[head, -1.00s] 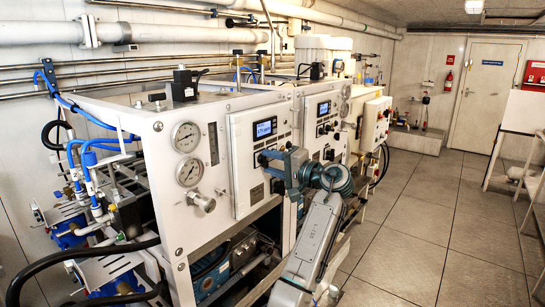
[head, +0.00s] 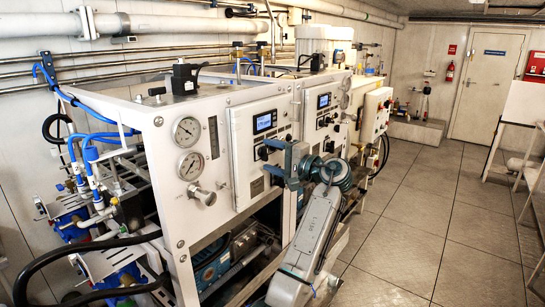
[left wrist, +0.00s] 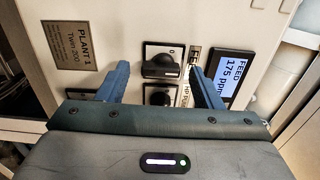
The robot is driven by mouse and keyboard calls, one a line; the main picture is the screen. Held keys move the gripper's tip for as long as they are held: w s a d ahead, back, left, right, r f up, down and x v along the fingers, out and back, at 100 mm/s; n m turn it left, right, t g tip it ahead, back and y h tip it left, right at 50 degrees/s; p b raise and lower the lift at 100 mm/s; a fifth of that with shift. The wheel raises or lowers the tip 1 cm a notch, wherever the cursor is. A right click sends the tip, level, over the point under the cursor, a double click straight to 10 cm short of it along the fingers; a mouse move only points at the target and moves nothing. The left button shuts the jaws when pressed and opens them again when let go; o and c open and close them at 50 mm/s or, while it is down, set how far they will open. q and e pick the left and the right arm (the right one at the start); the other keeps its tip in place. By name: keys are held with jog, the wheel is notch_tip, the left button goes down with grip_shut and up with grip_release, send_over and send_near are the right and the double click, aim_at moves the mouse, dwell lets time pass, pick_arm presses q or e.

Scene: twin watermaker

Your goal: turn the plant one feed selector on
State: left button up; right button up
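The plant one feed selector (left wrist: 160,67) is a black knob on a square plate in the left wrist view. Its bar lies across the picture, with a pale mark at its right end. A FEED label (left wrist: 194,55) stands beside it. My left gripper (left wrist: 159,74) is open, with one blue finger on each side of the knob and visible gaps between. Contact cannot be seen. In the head view my left gripper (head: 278,162) is at the front panel of the near unit and partly covers its knobs. My right gripper is not in view.
A second black knob (left wrist: 160,95), by the HP pump label, is partly hidden behind my gripper. The feed display (left wrist: 231,75) reads 175 ppm, and a PLANT 1 plate (left wrist: 70,45) is at left. Two gauges (head: 188,147) sit on the unit's front. The floor (head: 425,220) at right is clear.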

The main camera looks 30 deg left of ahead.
pick_arm(q)
jog(key=d+b, duration=0.4)
jog(key=d, duration=0.6)
jog(key=shift+s+d, duration=0.4)
